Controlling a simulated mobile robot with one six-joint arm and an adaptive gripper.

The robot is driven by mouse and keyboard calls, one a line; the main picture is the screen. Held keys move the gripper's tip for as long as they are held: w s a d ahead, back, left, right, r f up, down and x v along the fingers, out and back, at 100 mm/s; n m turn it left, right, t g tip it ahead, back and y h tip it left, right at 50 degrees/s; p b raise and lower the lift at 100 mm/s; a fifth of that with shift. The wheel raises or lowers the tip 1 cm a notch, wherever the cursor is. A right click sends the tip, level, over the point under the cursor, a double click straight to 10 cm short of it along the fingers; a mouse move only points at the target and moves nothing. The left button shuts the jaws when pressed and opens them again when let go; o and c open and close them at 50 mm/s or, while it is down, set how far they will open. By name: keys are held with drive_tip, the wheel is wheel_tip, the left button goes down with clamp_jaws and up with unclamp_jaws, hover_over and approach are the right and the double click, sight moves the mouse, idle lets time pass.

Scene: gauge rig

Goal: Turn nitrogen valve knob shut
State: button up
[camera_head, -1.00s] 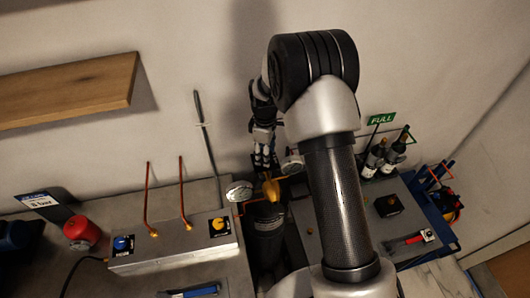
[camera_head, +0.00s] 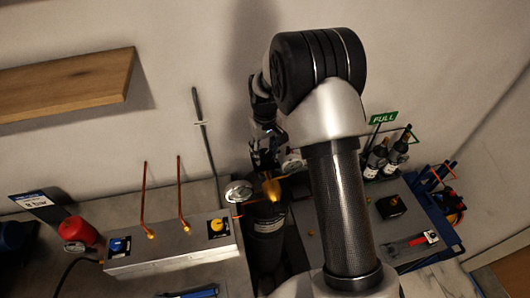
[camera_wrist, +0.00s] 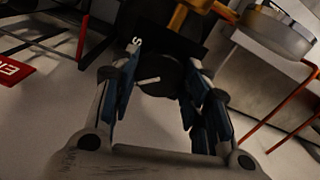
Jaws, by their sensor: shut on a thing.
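A dark round knob (camera_wrist: 160,78) with a white pointer line shows in the wrist view, in front of a black plate with a white letter S. My gripper (camera_wrist: 160,85) has its blue-padded fingers on both sides of the knob and is shut on it. In the head view my gripper (camera_head: 266,158) is just above and behind the brass valve body (camera_head: 272,188), and the knob is hidden there. The brass body sits on top of a dark cylinder (camera_head: 266,238) with a white label. The rest of the plate's lettering is hidden.
A round gauge (camera_head: 239,190) stands close to the left of the brass body. A grey box (camera_head: 170,252) with blue and yellow knobs and copper pipes is left. Bottles (camera_head: 375,158) under a green FULL sign (camera_head: 384,117) stand right. A wooden shelf (camera_head: 70,90) is on the wall.

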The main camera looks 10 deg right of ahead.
sight(265, 153)
drive_tip(key=m, duration=0.3)
drive_tip(key=shift+m, duration=0.4)
drive_tip(key=shift+m+b, duration=0.45)
drive_tip(key=shift+m, duration=1.45)
drive_tip(key=o, duration=1.1)
drive_tip(key=shift+c, duration=0.2)
drive_tip(key=shift+r, duration=0.1)
wheel_tip(265, 153, up, 12)
